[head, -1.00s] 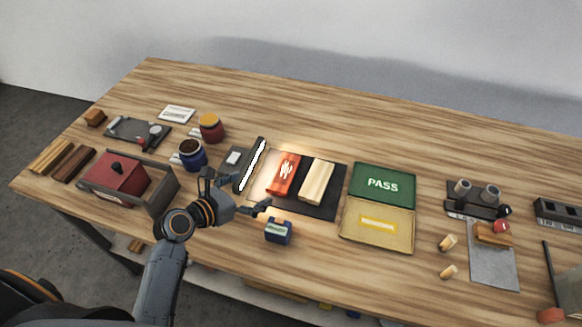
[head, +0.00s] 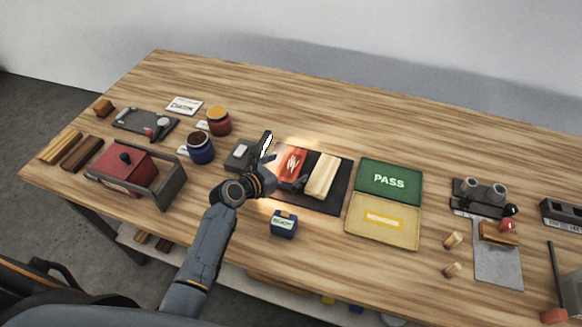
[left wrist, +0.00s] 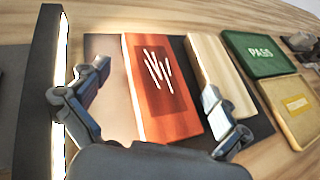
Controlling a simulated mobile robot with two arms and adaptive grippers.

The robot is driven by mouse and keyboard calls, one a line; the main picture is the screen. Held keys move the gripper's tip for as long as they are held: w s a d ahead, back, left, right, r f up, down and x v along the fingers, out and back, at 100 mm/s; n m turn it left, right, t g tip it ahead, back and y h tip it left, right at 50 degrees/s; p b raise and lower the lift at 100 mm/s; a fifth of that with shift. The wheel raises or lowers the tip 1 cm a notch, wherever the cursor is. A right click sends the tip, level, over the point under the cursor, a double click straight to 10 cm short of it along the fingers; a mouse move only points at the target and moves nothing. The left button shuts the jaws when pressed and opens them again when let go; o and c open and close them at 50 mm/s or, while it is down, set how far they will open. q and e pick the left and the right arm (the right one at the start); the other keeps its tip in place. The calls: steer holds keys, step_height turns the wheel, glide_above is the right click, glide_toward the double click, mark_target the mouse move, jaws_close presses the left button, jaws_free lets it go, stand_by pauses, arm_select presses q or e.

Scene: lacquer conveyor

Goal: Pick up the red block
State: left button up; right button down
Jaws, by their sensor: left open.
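The red block (head: 292,166) lies on the dark mat (head: 318,205) in the head view, with pale scratch-like marks on its top. It also shows in the left wrist view (left wrist: 158,110), lying between my open fingers. My left gripper (head: 268,171) is at the left side of the red block in the head view, partly covering the lamp bar. In the left wrist view my left gripper (left wrist: 155,112) is open and empty, one finger left of the block and the other over the cream block (left wrist: 212,65). My right gripper is not in view.
The cream block (head: 323,176) lies close to the right of the red block. An upright dark bar with a bright strip (left wrist: 42,95) stands close on the left. A green PASS tray (head: 390,180) and a yellow tray (head: 382,220) lie further right. A small blue box (head: 284,224) stands in front.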

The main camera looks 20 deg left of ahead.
arm_select(q)
steer(key=shift+s+r, duration=0.1)
steer(key=shift+c, duration=0.4)
steer(key=c, duration=1.5)
